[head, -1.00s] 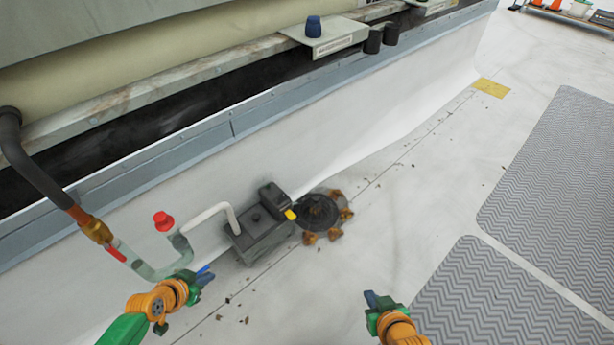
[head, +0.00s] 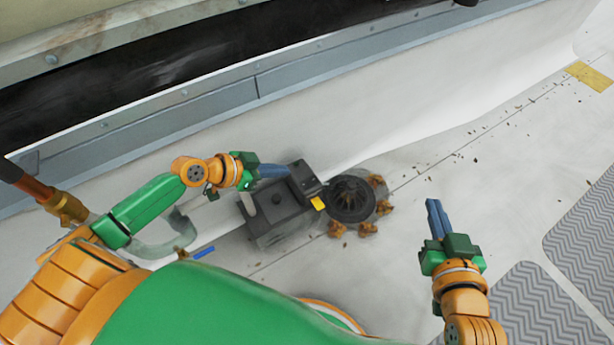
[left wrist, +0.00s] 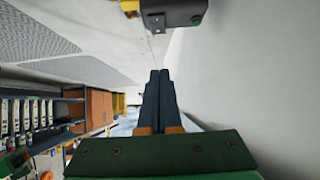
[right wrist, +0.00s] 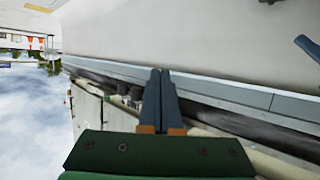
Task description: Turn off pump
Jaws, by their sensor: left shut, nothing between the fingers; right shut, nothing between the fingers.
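The pump, a dark grey box (head: 268,222) with a raised block on top, sits on the white roof floor beside the low wall. A small yellow part (head: 318,203), perhaps its switch, is on the block's side facing the round drain. My left gripper (head: 288,171) is shut and empty, its blue fingertips beside the block's wall-side edge; I cannot tell if they touch. In the left wrist view the pump (left wrist: 175,14) is at the top, apart from the fingertips, with a bit of yellow (left wrist: 130,7). My right gripper (head: 432,203) is shut and empty, right of the drain.
A round dark drain (head: 350,198) with brown leaf clumps (head: 337,229) adjoins the pump. A pale hose bend (head: 165,240) and copper pipe (head: 65,208) lie left, partly behind my left arm. Grey ribbed mats (head: 585,235) are at right.

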